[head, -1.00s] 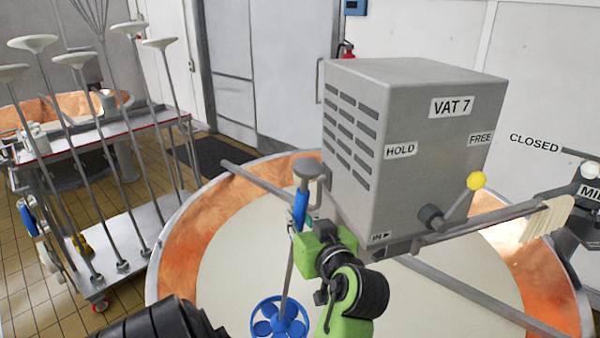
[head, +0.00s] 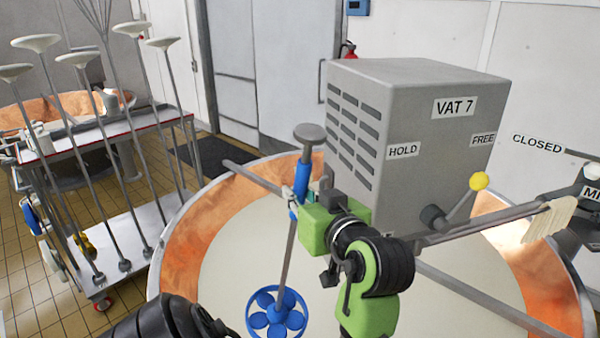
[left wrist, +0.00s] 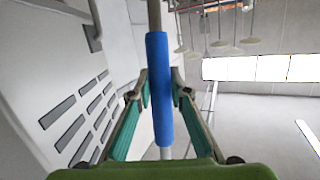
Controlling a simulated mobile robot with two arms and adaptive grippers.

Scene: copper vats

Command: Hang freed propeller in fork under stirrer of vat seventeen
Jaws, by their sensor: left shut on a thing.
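The propeller (head: 277,312) has a blue ringed wheel at the bottom, a thin grey shaft, a blue sleeve and a grey disc on top. My left gripper (head: 296,203) is shut on the blue sleeve and holds the propeller over the vat, shaft slightly tilted. The left wrist view shows the blue sleeve (left wrist: 159,90) between the two fingers (left wrist: 162,86). The grey stirrer box (head: 400,130) is labelled VAT 7, not seventeen. Its yellow-knobbed lever (head: 479,182) points up towards FREE. My gripper covers the box's lower corner; I cannot make out the fork. My right gripper is not in view.
The copper vat (head: 185,250) holds pale liquid, with grey bars (head: 480,306) across it. A trolley (head: 140,232) with several long-handled disc tools stands on the left. A whitish brush-like thing (head: 548,220) hangs at the right-hand bar. A CLOSED label is on the right wall.

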